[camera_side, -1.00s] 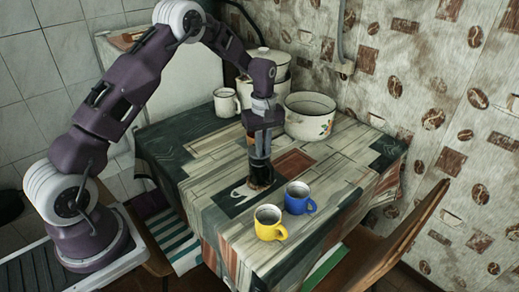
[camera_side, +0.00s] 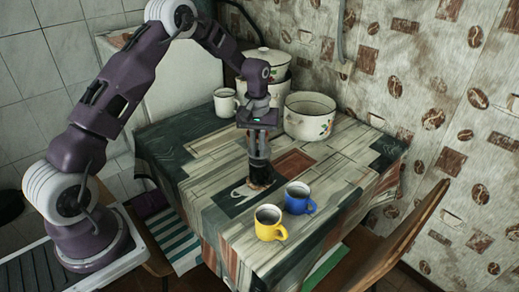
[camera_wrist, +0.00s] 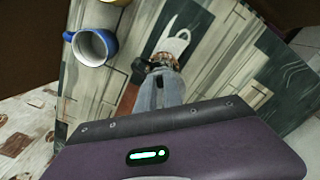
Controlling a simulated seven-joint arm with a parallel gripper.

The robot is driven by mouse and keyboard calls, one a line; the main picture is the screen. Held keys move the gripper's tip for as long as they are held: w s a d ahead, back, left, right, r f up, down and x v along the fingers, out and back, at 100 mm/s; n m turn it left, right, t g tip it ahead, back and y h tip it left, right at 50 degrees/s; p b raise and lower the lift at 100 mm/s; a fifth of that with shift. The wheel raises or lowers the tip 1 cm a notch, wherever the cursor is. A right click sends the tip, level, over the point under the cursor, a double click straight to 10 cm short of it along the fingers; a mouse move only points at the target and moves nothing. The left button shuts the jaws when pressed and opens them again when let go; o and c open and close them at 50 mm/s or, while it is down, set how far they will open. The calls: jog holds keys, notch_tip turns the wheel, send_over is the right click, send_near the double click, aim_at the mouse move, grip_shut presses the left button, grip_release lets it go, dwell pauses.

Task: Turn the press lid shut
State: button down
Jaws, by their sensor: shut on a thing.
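The press (camera_side: 261,176) is a small dark, brownish vessel standing upright on the patterned table, behind the blue mug. In the wrist view its brownish part (camera_wrist: 163,60) shows beyond my fingertips, with a black part, perhaps its handle, at the left. My gripper (camera_side: 260,160) points straight down from above and is shut on the top of the press. In the wrist view my gripper (camera_wrist: 160,78) shows its grey fingers together over it. The fingers hide the lid, so I cannot tell how far round it is turned.
A blue mug (camera_side: 298,198) and a yellow mug (camera_side: 268,224) stand near the front of the table (camera_side: 215,195). The blue mug (camera_wrist: 92,46) also shows in the wrist view. A white mug (camera_side: 225,103), an open pot (camera_side: 309,118) and a lidded pot (camera_side: 268,62) stand behind.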

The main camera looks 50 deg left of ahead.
jog(key=m, duration=0.3)
jog(key=a+m, duration=0.1)
jog(key=shift+s+a+m, duration=0.1)
jog(key=shift+s+m, duration=0.15)
jog(key=shift+m, duration=0.05)
jog(key=shift+a+m, duration=0.1)
jog(key=shift+m, duration=0.6)
jog(key=m, duration=0.3)
jog(key=shift+s+a, duration=0.1)
jog(key=shift+a, duration=0.3)
jog(key=shift+a+m, duration=0.1)
jog(key=shift+m, duration=0.3)
jog(key=c, duration=1)
grip_release()
